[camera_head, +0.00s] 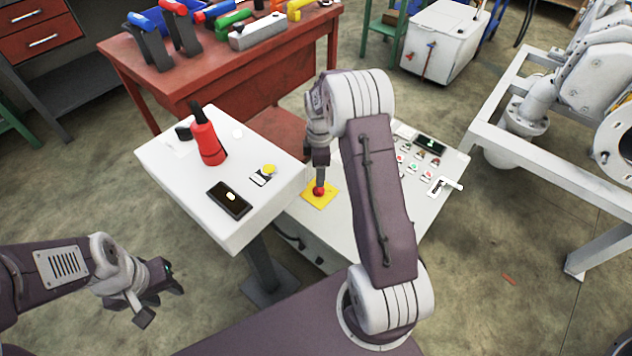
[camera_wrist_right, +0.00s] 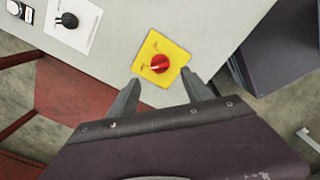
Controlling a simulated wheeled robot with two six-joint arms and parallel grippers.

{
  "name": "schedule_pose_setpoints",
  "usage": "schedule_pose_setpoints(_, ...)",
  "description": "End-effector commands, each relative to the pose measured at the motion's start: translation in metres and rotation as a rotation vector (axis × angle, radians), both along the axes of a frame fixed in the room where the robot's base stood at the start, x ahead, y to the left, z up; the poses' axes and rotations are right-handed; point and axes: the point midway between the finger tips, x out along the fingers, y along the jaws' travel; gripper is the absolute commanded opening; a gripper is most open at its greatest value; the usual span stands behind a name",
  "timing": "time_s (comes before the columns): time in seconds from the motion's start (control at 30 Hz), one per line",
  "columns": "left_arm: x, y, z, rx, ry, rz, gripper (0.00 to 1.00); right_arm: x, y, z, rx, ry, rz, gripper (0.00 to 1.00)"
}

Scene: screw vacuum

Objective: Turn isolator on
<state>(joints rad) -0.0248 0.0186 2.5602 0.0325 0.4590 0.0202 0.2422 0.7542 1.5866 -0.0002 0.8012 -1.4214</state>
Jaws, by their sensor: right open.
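The isolator is a red rotary knob (camera_head: 319,191) on a yellow square plate (camera_head: 326,203), on the sloped grey control panel. In the right wrist view the red knob (camera_wrist_right: 160,64) and the yellow plate (camera_wrist_right: 165,50) show just beyond my fingertips. My right gripper (camera_head: 319,180) reaches down over the knob in the head view. In the wrist view my right gripper (camera_wrist_right: 166,82) is open, its fingers either side of the plate's lower edge, with nothing between them. My left gripper (camera_head: 160,298) hangs at the lower left, away from the panel; its jaw state is unclear.
A white stand (camera_head: 170,170) left of the panel carries a red bottle-like item (camera_head: 208,142) and a black device (camera_head: 229,200). More buttons and a white lever (camera_head: 447,185) are on the panel's right. A red workbench (camera_head: 225,75) with tools stands behind.

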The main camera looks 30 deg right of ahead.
Motion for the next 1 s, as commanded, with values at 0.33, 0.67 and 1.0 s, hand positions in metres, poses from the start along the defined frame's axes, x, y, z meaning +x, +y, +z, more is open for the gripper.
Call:
schedule_pose_setpoints(0.33, 0.000, 0.000, -0.039, 0.000, 0.000, 0.000, 0.36, 0.000, 0.000, -0.072, 0.000, 0.001, -0.001, 0.58)
schedule_pose_setpoints(0.67, 0.000, 0.000, -0.041, 0.000, 0.000, 0.000, 0.36, 0.000, 0.000, -0.079, 0.000, 0.000, -0.001, 0.58)
schedule_pose_setpoints(1.0, 0.000, 0.000, -0.041, 0.000, 0.000, 0.000, 0.36, 0.000, 0.000, -0.079, 0.000, 0.000, -0.002, 0.00)
